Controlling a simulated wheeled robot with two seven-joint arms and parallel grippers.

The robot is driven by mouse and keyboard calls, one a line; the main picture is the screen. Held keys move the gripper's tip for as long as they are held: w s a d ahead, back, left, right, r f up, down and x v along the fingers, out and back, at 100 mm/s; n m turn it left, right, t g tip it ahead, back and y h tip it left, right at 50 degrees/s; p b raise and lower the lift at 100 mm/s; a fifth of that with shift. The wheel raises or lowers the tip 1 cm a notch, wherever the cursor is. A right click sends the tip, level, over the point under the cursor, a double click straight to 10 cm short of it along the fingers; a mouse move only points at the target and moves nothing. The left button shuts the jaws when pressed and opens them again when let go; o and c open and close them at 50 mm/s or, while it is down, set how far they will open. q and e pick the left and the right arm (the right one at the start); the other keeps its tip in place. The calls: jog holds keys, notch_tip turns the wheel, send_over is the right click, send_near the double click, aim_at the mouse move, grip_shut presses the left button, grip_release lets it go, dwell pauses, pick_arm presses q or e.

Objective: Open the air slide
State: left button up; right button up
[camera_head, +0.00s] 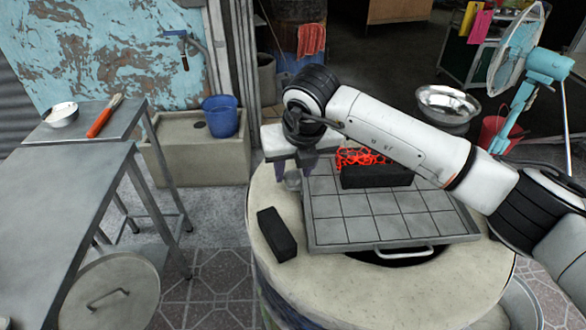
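The barrel oven (300,285) stands in front of me with a round pale top. A grey metal plate (350,232) with grid lines lies on it, with a bar handle (405,253) at its near edge. I cannot tell for sure which part is the air slide. A small round grey piece (293,181) shows at the plate's left edge. My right gripper (294,172) points down there, its dark fingers around or just above this piece. I cannot tell whether it touches it or how far the fingers are apart. My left gripper is not in view.
A black block (277,234) lies on the oven top left of the plate, another (376,176) on the plate before a glowing red mesh (358,156). A metal table (60,190) stands left, a round lid (110,296) below it. A fan (520,50) stands right.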

jog(key=b+v, duration=0.1)
jog(key=v, duration=0.9)
jog(key=shift+r, duration=0.2)
